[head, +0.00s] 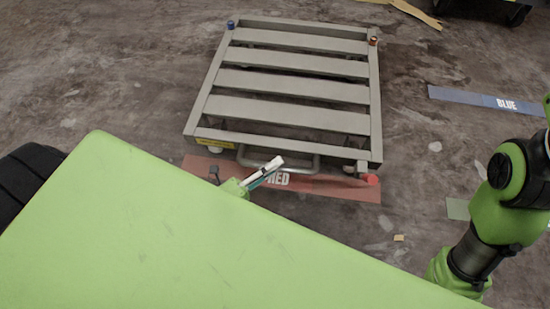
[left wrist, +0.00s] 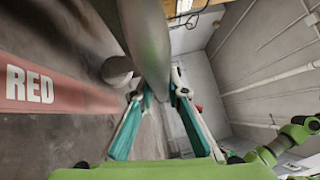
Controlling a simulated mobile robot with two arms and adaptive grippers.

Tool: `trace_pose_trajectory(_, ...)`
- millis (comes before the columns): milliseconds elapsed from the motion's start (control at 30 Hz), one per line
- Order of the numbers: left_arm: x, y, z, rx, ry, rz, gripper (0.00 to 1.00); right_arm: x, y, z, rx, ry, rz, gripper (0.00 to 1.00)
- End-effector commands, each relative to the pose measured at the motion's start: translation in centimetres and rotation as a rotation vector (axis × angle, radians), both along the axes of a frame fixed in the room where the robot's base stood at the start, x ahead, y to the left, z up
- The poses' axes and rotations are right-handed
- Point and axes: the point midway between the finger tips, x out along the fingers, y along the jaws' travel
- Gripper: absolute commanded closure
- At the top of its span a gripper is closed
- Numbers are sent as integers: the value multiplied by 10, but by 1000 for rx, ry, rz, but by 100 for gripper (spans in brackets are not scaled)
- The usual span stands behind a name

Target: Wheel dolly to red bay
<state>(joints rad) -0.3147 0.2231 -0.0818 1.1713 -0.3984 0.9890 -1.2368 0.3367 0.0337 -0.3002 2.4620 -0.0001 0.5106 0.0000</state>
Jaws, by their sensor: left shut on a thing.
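The grey slatted dolly (head: 292,88) stands on the floor in the upper middle of the head view. A metal handle (head: 308,163) sticks out from its near edge. My left gripper (head: 263,172) is shut on this handle; in the left wrist view the fingers (left wrist: 163,97) close around a grey bar (left wrist: 146,35). The red bay strip (head: 340,188), lettered RED, lies under and just in front of the dolly's near edge. The strip also shows in the left wrist view (left wrist: 75,97). My right gripper is out of view.
A blue strip (head: 465,97) marked BLUE lies to the right, and a greenish strip (head: 457,209) lies nearer, partly behind my right arm. Cardboard scraps (head: 415,13) lie at the top. A dark object (head: 500,8) stands at the top right. The floor left of the dolly is clear.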

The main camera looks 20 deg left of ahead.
Motion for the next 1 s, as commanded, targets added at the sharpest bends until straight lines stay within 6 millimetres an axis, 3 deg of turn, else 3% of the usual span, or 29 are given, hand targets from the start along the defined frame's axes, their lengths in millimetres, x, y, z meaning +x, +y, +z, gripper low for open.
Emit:
trace_pose_trajectory(433, -3, 0, -1, 0, 2, 3, 100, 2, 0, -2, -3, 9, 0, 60)
trace_pose_trajectory(467, -3, 0, -1, 0, 2, 3, 81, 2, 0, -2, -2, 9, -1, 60)
trace_pose_trajectory(500, -3, 0, -1, 0, 2, 3, 70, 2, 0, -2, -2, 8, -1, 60)
trace_pose_trajectory(533, -3, 0, -1, 0, 2, 3, 68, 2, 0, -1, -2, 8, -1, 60)
trace_pose_trajectory(867, -4, 0, 0, 0, 1, 2, 68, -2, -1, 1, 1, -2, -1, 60)
trace_pose_trajectory(1000, -14, 6, -3, 0, 3, 2, 68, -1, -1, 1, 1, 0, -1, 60)
